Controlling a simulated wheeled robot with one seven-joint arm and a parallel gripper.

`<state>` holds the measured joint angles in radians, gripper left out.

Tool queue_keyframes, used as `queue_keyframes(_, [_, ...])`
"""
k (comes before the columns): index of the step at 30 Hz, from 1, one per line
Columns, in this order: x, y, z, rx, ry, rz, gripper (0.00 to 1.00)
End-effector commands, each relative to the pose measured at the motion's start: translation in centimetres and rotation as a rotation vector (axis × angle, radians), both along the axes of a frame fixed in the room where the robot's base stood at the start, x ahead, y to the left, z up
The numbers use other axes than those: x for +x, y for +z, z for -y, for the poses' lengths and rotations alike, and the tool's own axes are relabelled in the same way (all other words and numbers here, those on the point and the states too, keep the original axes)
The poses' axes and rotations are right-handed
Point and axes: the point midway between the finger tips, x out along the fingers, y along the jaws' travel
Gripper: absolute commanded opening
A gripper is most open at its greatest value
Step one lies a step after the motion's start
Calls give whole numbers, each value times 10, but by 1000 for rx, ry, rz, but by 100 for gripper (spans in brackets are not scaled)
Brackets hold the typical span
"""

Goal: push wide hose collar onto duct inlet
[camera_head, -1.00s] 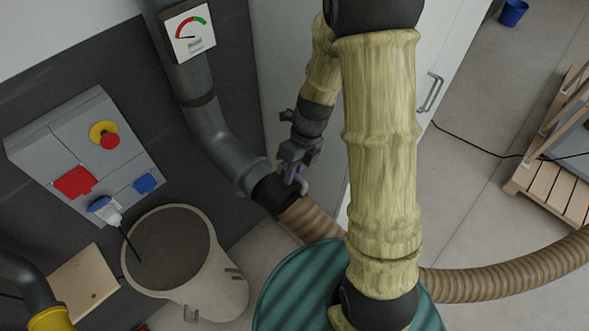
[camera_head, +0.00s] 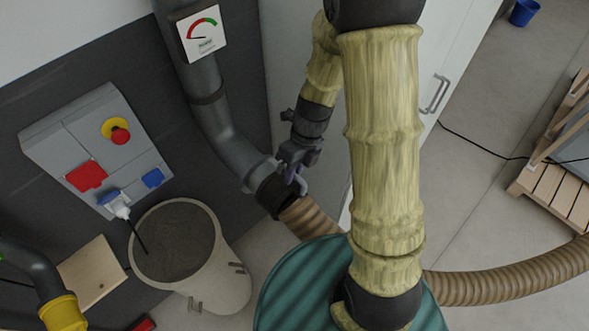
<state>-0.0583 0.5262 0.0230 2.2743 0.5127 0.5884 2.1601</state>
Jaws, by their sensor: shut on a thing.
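The grey duct (camera_head: 226,145) runs down the wall and bends to the right, ending in a flared inlet (camera_head: 259,176). The black wide hose collar (camera_head: 272,194) sits against the inlet's mouth, in line with it; how far it overlaps the inlet I cannot tell. The ribbed brown hose (camera_head: 308,219) leads from the collar down behind my arm. My gripper (camera_head: 292,178) is at the collar's right side, shut on it. The fingertips are partly hidden against the dark collar.
A beige bin (camera_head: 222,277) stands below the duct. A grey socket panel (camera_head: 60,148) and a gauge (camera_head: 201,34) are at the wall. A green drum lid (camera_head: 290,290) lies under my arm.

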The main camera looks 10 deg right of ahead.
Motion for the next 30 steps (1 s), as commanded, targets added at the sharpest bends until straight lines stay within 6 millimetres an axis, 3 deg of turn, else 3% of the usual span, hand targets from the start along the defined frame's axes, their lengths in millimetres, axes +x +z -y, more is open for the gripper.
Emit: queue_keyframes(30, [-4,6,-5,-2,1,-2,0])
